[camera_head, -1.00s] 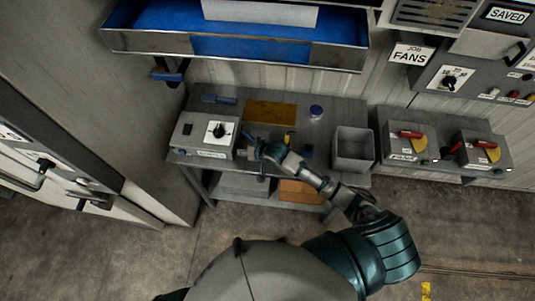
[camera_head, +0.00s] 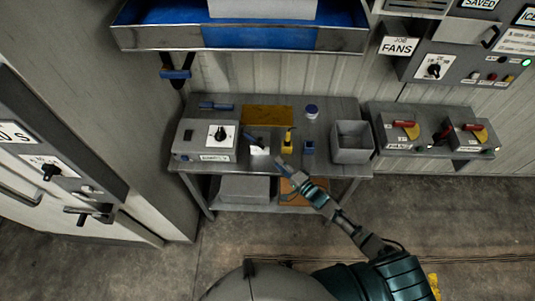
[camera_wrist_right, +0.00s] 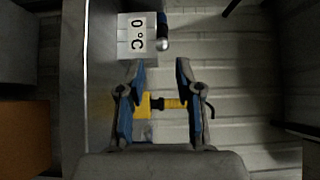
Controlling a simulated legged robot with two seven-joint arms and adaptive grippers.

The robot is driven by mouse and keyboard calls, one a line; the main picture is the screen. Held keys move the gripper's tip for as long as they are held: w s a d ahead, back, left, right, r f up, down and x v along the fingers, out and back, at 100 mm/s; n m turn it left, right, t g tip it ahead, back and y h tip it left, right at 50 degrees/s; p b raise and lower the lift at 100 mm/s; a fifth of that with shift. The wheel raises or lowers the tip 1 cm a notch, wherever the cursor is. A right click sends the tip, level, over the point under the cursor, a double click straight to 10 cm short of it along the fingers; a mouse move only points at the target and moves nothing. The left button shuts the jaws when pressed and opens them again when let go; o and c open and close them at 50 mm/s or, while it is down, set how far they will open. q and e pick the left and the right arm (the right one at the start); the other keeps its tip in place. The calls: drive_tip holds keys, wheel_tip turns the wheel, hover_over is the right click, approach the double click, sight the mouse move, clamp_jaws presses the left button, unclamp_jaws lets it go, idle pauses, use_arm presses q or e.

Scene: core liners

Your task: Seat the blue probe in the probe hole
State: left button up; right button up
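The blue probe (camera_head: 250,138) shows as a short dark-blue stick at a pale block (camera_head: 259,148) on the bench, beside the dial box. In the right wrist view the block (camera_wrist_right: 138,36) carries a "0°C" label, and the probe's rounded silver end (camera_wrist_right: 163,43) shows at its edge. I cannot make out the probe hole or tell whether the probe is in it. My right gripper (camera_head: 280,164) is at the bench's front edge, apart from the probe. In the wrist view its blue-padded fingers (camera_wrist_right: 160,77) are spread with nothing gripped. My left gripper is out of view.
A yellow tool (camera_head: 287,143) stands right of the block; it shows beyond my fingers in the wrist view (camera_wrist_right: 145,104). A small blue item (camera_head: 308,148) and a grey bin (camera_head: 352,155) stand farther right. The dial box (camera_head: 190,143) is at left, a blue-lidded jar (camera_head: 311,110) behind.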

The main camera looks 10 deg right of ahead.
drive_tip(key=b, duration=0.3)
approach(256, 142)
drive_tip(key=shift+w+a+f, duration=0.15)
drive_tip(key=shift+w+f, duration=0.15)
drive_tip(key=shift+w, duration=0.25)
drive_tip(key=shift+w+a+f, duration=0.2)
drive_tip(key=shift+w+f, duration=0.05)
drive_tip(key=shift+w, duration=0.25)
drive_tip(key=shift+w+a, duration=0.4)
drive_tip(key=shift+w, duration=0.2)
clamp_jaws()
